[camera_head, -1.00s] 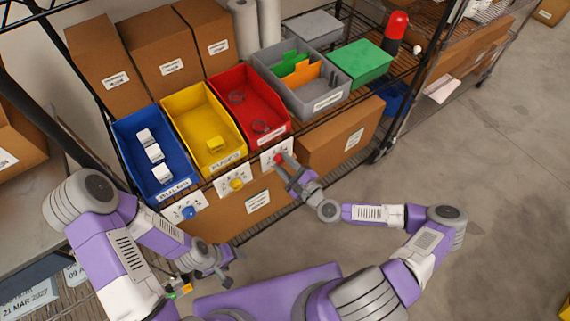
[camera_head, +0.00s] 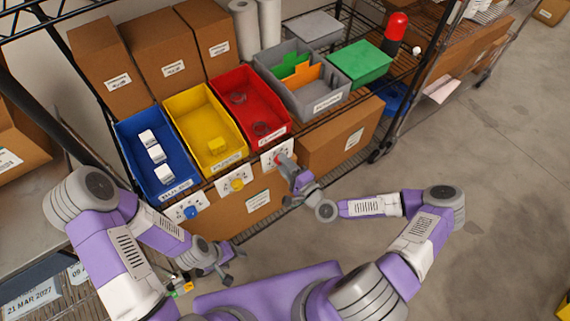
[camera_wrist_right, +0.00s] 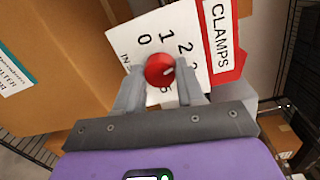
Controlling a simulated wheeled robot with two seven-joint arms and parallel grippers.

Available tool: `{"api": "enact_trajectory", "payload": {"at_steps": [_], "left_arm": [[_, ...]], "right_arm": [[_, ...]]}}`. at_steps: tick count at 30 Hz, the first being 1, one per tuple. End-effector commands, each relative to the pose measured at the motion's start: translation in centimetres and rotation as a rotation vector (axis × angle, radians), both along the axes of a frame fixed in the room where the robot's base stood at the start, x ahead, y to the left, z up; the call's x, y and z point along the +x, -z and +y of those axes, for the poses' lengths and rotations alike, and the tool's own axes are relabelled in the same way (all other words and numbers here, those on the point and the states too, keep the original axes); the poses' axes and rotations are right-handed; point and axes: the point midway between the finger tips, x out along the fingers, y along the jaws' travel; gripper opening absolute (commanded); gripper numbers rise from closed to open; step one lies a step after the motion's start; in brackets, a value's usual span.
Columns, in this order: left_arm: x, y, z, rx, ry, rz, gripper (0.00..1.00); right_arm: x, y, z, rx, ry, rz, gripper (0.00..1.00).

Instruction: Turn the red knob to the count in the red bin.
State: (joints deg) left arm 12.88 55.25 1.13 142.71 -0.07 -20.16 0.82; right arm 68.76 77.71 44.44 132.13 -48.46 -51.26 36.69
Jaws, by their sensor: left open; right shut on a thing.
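The red bin (camera_head: 276,92) stands on the shelf with two dark ring-like items, one toward the back (camera_head: 238,98) and one toward the front (camera_head: 262,128). The red knob (camera_wrist_right: 159,70) sits on a white dial plate (camera_wrist_right: 190,25) numbered from 0 upward, beside a CLAMPS label (camera_wrist_right: 220,35). My right gripper (camera_wrist_right: 160,82) is shut on the red knob, one finger on each side. In the head view my right gripper (camera_head: 283,164) hides most of the knob. Which number the knob points to is unclear. My left gripper (camera_head: 226,268) is open and empty, low and left.
Left of the red bin are a yellow bin (camera_head: 186,100) with a yellow block and a blue bin (camera_head: 129,150) with white blocks. Below them are a yellow knob (camera_head: 237,184) and a blue knob (camera_head: 190,212). A cardboard box (camera_head: 330,150) sits just right of my right gripper.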

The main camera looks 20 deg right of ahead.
Motion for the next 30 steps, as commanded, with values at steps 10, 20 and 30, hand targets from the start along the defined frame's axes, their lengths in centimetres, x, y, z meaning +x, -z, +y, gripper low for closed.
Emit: {"api": "enact_trajectory", "payload": {"at_steps": [10,20,30], "left_arm": [[0.0,-0.17,0.0,0.0,0.0,0.0,0.65],[0.0,-0.16,0.0,0.0,0.0,0.0,0.65],[0.0,-0.16,0.0,0.0,0.0,0.0,0.65]], "right_arm": [[-0.01,0.04,0.0,-0.061,0.001,-0.021,0.08],[-0.02,0.05,-0.01,-0.061,0.001,-0.021,0.08],[-0.01,0.04,0.0,-0.06,0.001,-0.021,0.64]]}}
